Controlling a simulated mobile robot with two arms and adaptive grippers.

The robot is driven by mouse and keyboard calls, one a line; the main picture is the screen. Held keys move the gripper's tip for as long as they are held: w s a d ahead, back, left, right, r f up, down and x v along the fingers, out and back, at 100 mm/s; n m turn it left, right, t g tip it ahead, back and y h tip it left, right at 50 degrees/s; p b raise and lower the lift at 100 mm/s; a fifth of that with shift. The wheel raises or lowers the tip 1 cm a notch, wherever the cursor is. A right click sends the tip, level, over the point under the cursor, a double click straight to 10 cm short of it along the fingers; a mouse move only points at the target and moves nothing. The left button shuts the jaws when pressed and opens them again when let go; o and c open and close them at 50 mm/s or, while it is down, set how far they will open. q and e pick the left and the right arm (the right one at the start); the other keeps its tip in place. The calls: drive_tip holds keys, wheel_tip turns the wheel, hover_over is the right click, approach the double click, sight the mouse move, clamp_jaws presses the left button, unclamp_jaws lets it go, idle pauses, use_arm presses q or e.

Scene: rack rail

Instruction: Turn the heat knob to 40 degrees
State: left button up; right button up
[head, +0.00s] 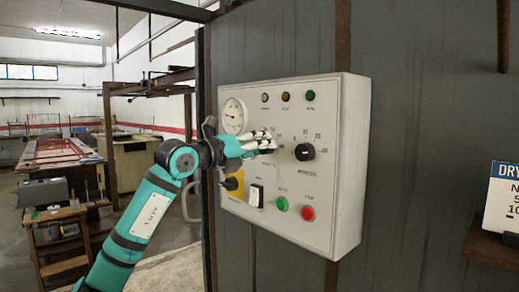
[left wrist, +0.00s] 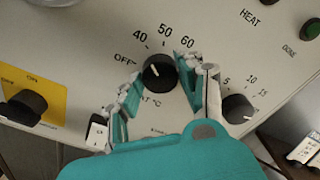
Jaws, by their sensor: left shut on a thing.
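The heat knob (left wrist: 160,72) is a round black knob on the white control panel (head: 345,150). The wrist view shows OFF, 40, 50 and 60 printed around it from left to right. A small white mark shows on its face, but I cannot read its exact setting. My left gripper (head: 266,143) reaches in from the left and is shut on the heat knob, with one finger on each side of it in the left wrist view (left wrist: 160,84). In the head view the fingers hide most of the knob. My right gripper is not in view.
A second black knob (head: 304,152) with its own scale sits close to the right. A yellow-backed switch (head: 232,186), a rocker switch (head: 256,195), a green button (head: 282,204) and a red button (head: 308,213) lie below. A gauge (head: 234,115) is above left.

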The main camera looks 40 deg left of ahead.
use_arm(q)
drive_tip(key=shift+f, duration=0.1)
idle(0.4)
drive_tip(key=o, duration=1.2)
drive_tip(key=shift+c, duration=0.2)
drive_tip(key=s+a, duration=0.1)
drive_tip(key=s, duration=1.1)
